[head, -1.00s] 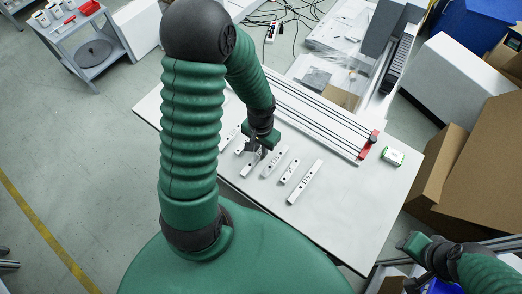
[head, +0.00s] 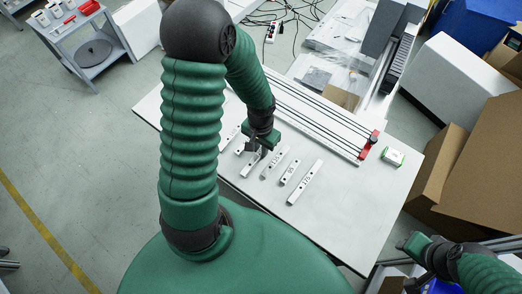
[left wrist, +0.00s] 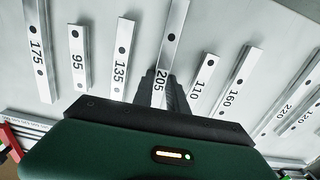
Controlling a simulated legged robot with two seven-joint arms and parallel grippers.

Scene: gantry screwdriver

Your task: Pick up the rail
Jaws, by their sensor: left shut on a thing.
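Several silver rails with black holes and printed numbers lie in a row on a white table. My left gripper (head: 258,148) is over the row and shut on the rail marked 205 (head: 249,168). In the left wrist view that rail (left wrist: 172,40) runs out from between the dark fingers (left wrist: 160,95), which hide its near end. I cannot tell whether it is clear of the table. The rail marked 135 (left wrist: 121,60) lies on one side of it and the rail marked 110 (left wrist: 201,85) on the other. My right gripper (head: 414,246) is off the table at lower right, its jaws unclear.
The white table (head: 340,215) is clear at the front right. A slotted fixture (head: 315,120) with a red clamp (head: 368,145) lies along the back. A small green and white box (head: 393,157) sits beside it. Cardboard boxes (head: 470,185) stand to the right.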

